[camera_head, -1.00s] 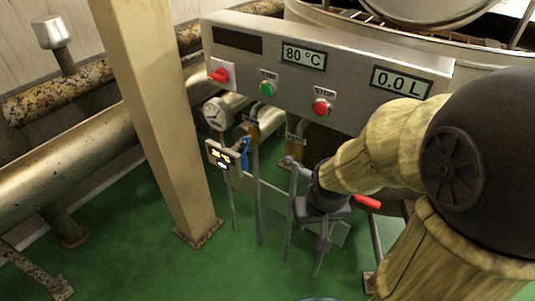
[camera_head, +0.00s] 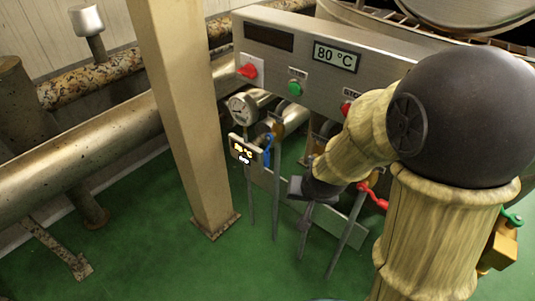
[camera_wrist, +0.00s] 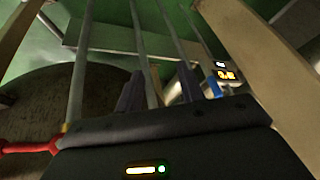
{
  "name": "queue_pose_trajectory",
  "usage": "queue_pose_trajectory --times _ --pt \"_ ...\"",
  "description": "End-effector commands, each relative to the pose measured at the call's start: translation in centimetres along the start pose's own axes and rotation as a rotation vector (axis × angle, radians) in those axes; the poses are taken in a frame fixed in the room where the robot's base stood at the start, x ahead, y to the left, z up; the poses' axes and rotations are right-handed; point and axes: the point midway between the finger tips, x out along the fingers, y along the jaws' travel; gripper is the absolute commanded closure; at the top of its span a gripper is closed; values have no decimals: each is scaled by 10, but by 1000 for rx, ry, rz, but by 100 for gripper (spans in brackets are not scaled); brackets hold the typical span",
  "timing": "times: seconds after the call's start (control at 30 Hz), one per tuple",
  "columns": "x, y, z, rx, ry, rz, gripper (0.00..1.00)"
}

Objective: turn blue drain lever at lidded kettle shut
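The blue lever (camera_head: 268,150) hangs beside a small lit display under the control panel, upright in the head view. It shows in the wrist view (camera_wrist: 215,88) as a short blue piece right of my fingers. My gripper (camera_head: 303,205) is right of and below it in the head view, apart from it. In the wrist view my gripper (camera_wrist: 160,88) has two dark fingers spread apart, with thin grey rods showing behind the gap. Nothing is seen held. The kettle (camera_head: 430,36) stands at the upper right, its lid (camera_head: 445,8) partly cut off.
A red lever (camera_head: 373,197) is close to my wrist, and a green handle (camera_head: 511,218) is at the far right. The control panel (camera_head: 300,70) overhangs the levers. Thin grey rods (camera_head: 277,200) stand around my gripper. A beige post (camera_head: 180,110) is left; green floor (camera_head: 130,255) is clear.

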Motion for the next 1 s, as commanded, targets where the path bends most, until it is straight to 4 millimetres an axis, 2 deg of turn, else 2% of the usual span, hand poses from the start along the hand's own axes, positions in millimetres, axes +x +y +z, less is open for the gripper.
queue_pose_trajectory --times 0.03,0.23,0.37,0.5,0.67,0.8,1.0 --pt "13 -20 -10 13 39 -8 62" --pt "55 -77 -43 101 254 23 62" --pt "75 -106 -51 137 406 82 62" --pt "85 -132 -48 155 586 167 62" --pt "82 -158 -30 145 815 279 62" --pt "67 -173 -7 125 1006 366 62" --pt "52 -180 11 115 1133 423 62"
